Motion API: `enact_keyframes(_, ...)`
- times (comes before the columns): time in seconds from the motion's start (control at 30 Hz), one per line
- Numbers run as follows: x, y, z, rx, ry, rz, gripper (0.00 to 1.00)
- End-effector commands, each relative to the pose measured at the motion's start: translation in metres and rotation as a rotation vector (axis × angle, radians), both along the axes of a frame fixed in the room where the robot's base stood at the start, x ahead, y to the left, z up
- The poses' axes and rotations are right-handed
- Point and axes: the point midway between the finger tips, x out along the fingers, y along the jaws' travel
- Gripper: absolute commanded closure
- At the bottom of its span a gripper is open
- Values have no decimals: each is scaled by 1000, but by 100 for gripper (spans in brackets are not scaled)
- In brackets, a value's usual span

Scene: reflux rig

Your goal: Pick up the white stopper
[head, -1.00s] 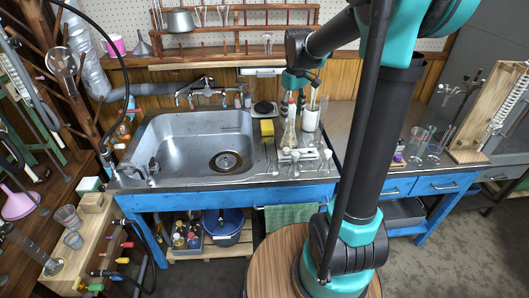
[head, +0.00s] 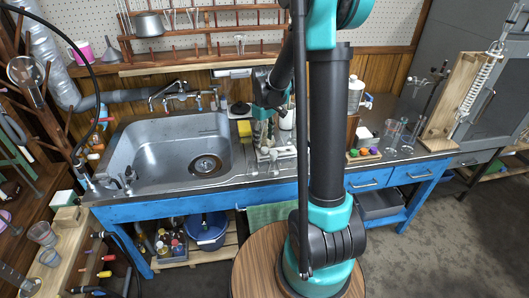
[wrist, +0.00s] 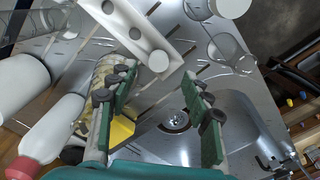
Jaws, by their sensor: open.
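In the wrist view, a small round white piece, which looks like the white stopper (wrist: 159,62), sits at the near end of a pale rack with round holes (wrist: 135,33). My gripper (wrist: 157,80) is open, its green-padded fingers apart with clear space between them. The white piece lies just beyond the fingertips, and I see no contact. In the head view, my gripper (head: 264,132) is above the pale rack (head: 276,154) on the counter right of the sink. The stopper is too small to make out there.
A white bottle with a red cap (wrist: 45,135) stands close beside my left finger in the wrist view. A clear glass beaker (wrist: 231,52) stands on the other side. The sink (head: 170,150) is empty. Coloured stoppers (head: 364,152) stand farther right on the counter.

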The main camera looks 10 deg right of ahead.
Motion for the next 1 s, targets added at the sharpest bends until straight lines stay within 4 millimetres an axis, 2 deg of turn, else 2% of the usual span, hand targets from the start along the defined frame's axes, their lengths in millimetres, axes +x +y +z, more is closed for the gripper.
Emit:
enact_keyframes(0.33, 1, -2, -43, 0, 0, 0, 50)
enact_keyframes(0.67, 1, -2, -50, 0, 0, 0, 50)
enact_keyframes(1.0, 1, -2, -50, 0, 0, 0, 88)
